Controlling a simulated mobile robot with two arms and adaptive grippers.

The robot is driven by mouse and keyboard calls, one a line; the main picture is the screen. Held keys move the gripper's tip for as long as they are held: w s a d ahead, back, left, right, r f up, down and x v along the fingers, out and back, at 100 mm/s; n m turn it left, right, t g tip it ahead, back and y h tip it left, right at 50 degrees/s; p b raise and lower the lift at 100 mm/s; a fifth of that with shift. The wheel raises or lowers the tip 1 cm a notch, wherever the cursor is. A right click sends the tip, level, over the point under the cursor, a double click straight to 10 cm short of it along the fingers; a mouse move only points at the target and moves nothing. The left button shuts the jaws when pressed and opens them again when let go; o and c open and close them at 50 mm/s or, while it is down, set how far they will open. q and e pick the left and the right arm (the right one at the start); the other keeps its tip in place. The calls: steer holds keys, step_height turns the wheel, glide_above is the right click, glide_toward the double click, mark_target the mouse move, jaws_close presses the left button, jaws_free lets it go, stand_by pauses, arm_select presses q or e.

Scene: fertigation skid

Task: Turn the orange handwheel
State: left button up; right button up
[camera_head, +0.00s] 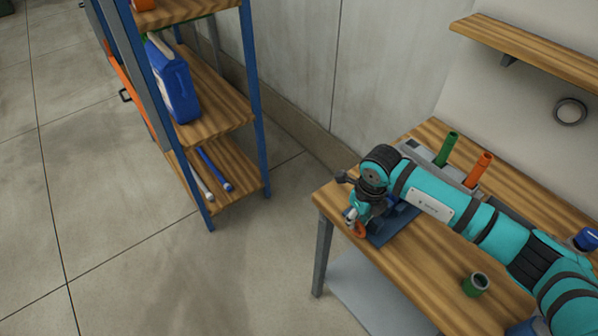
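A small orange piece (360,230), which looks like part of the orange handwheel, shows at the front left of the wooden workbench, beside a blue plate (392,228). Most of it is hidden behind my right gripper and wrist. My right gripper (354,217) points down right at it, at the end of the teal arm that comes in from the right. The fingers are small and overlap the orange piece, so I cannot tell whether they touch it or are shut. My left gripper is not in view.
The bench (430,275) also holds a green cylinder (446,149), an orange cylinder (479,169) and a green cup (475,284). A blue-framed shelf (259,110) with a blue jug (173,82) stands at left. The floor between shelf and bench is clear.

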steer(key=shift+s+d+t+y+p, duration=0.3)
steer(key=shift+t+y, duration=0.2)
steer(key=shift+t, duration=0.1)
steer(key=shift+s+d+t+y+p, duration=0.2)
steer(key=shift+s+t+y+p, duration=0.1)
steer(key=shift+t+y, duration=0.25)
steer(key=a+b+v, duration=0.1)
steer(key=b+v, duration=0.4)
steer(key=v, duration=1.2)
steer(key=s+a+r+m+y, duration=0.1)
steer(key=s+a+r+y, duration=0.2)
steer(key=a+r+y, duration=0.2)
steer(key=s+a+r+m+y, duration=0.1)
steer(key=s+a+r+y, duration=0.2)
steer(key=a, duration=1)
steer(key=shift+a+r+g+y, duration=0.4)
steer(key=shift+r+y, duration=0.6)
steer(key=shift+y, duration=1.85)
steer(key=shift+d, duration=0.1)
